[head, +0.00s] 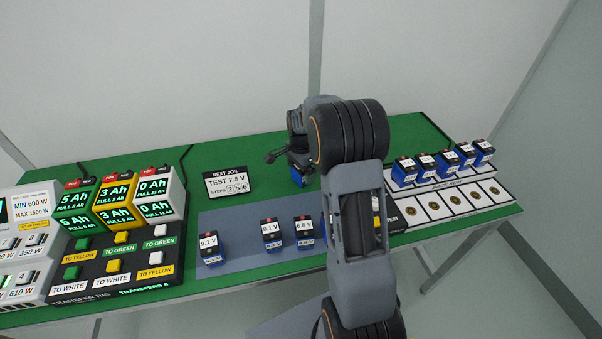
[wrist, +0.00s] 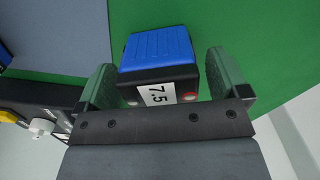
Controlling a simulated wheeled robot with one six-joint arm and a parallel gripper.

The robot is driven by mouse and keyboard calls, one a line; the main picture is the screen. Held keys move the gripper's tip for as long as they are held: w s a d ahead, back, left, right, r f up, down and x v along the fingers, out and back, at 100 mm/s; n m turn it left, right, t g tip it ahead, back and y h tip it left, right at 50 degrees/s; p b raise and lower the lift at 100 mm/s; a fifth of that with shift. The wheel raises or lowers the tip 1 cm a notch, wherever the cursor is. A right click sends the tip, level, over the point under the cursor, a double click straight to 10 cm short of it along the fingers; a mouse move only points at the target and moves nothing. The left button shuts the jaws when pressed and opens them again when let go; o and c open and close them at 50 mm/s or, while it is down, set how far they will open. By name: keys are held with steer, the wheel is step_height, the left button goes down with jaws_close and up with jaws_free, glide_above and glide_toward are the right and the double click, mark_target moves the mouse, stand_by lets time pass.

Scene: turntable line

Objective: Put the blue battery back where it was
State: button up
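A blue battery with a black end and a white label reading 7.5 (wrist: 158,58) sits between the fingers of my gripper (wrist: 163,85) in the wrist view. A strip of green shows between the battery and the right finger; the left finger is very close to its side, and I cannot tell whether they touch. In the head view my gripper (head: 298,160) is low over the green table behind the grey-blue mat, and a bit of the blue battery (head: 298,179) shows below it. My arm hides much of this area.
Several blue batteries (head: 268,234) stand on the mat (head: 235,258). Several more (head: 424,168) stand in the rack (head: 432,209) at right, with empty round spots in front. A NEXT JOB sign (head: 227,182) and the transfer rig (head: 112,272) are at left.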

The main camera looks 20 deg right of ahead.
steer(key=c, duration=1.1)
steer(key=shift+c, duration=0.6)
steer(key=shift+r, duration=0.15)
